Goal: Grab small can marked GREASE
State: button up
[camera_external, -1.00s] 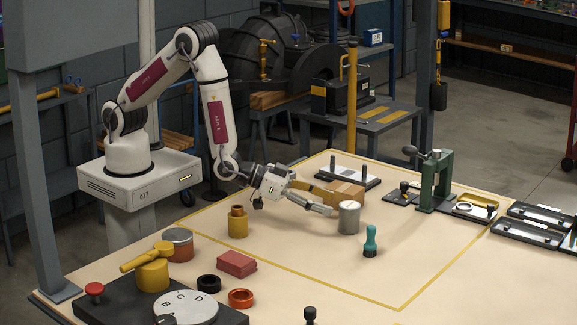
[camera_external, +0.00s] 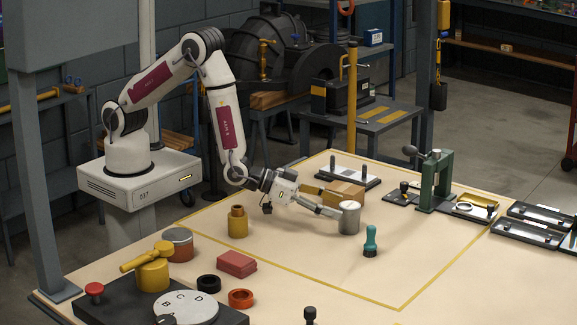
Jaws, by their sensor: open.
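A small grey metal can (camera_external: 349,218) stands upright on the table inside the yellow taped outline; no GREASE lettering is readable on it at this size. My gripper (camera_external: 338,205) is open, reaching in from the left with its fingers at the can. The near finger lies close to the can's left side; I cannot tell whether it touches. The far finger is partly hidden among the cardboard box and the can. Another round tin (camera_external: 178,243), with a grey lid and reddish side, stands at the left; its marking is not readable either.
A cardboard box (camera_external: 345,194) lies just behind the can. A teal-handled brush (camera_external: 370,242) stands to its front right. A green press (camera_external: 435,182) stands at the back right. The front right of the outline is clear.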

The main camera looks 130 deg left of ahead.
aim_at(343, 209)
jog(key=shift+s+a+x, duration=0.1)
jog(key=shift+a+x, duration=0.05)
jog(key=shift+x, duration=0.7)
jog(key=shift+s+a+x, duration=0.15)
jog(key=shift+x, duration=1.6)
jog(key=shift+f, duration=0.1)
jog(key=shift+c, duration=0.4)
jog(key=c, duration=1.3)
jog(key=shift+c, duration=0.2)
jog(key=shift+r, duration=5)
